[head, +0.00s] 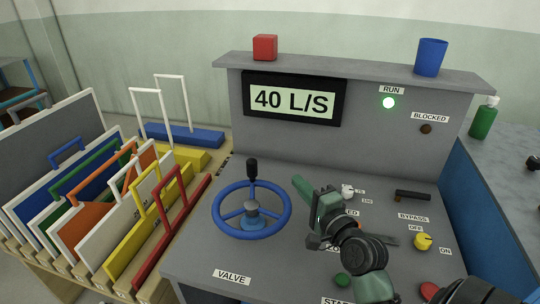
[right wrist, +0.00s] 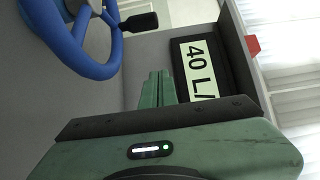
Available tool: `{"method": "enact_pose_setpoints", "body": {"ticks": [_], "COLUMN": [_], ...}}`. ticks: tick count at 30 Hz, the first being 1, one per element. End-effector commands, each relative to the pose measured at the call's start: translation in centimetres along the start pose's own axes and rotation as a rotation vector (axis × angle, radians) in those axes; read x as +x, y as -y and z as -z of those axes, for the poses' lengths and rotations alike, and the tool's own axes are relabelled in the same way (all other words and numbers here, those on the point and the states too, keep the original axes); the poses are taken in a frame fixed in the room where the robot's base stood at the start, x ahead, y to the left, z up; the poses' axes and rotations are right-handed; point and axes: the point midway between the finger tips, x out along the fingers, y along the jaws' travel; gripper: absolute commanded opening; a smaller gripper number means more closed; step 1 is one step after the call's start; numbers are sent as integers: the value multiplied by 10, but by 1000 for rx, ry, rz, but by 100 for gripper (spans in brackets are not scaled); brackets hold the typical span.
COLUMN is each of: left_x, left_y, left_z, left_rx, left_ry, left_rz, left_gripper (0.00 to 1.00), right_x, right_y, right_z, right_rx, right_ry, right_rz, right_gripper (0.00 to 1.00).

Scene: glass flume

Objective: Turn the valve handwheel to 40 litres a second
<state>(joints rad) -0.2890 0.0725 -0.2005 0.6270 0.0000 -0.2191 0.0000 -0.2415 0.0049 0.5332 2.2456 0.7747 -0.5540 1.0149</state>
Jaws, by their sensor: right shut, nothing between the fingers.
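The blue valve handwheel (head: 216,212) lies on the sloping grey console, with its black crank knob (head: 252,170) standing up at the far side of the rim. The display (head: 292,101) reads 40 L/S. My right gripper (head: 298,182) is shut and empty, to the right of the wheel and apart from it. In the right wrist view the green fingers (right wrist: 156,86) are together, with the wheel rim (right wrist: 85,62) and the knob (right wrist: 138,22) at upper left. The left gripper is not in view.
A red block (head: 265,47) and a blue cup (head: 430,57) stand on the console's top ledge. A yellow knob (head: 423,241) sits at right. Racked coloured gates stand at left.

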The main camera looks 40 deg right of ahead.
Motion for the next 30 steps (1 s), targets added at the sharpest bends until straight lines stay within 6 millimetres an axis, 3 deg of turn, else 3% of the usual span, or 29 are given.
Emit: {"method": "enact_pose_setpoints", "body": {"ticks": [7, 13, 19, 24, 30], "left_x": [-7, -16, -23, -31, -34], "left_y": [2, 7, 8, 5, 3], "left_z": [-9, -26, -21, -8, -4], "left_rx": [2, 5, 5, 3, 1], "left_ry": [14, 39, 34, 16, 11], "left_rz": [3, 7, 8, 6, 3], "left_gripper": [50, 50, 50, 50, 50], "right_x": [23, 65, 104, 107, 109], "right_y": [2, 3, 2, 1, 0], "right_z": [-1, -1, -3, -29, -39], "right_rx": [0, -2, 0, 1, -2], "right_ry": [1, 2, 3, 2, 0], "right_rz": [1, 0, -2, -3, -2], "right_gripper": [0, 0, 0, 0, 0]}}
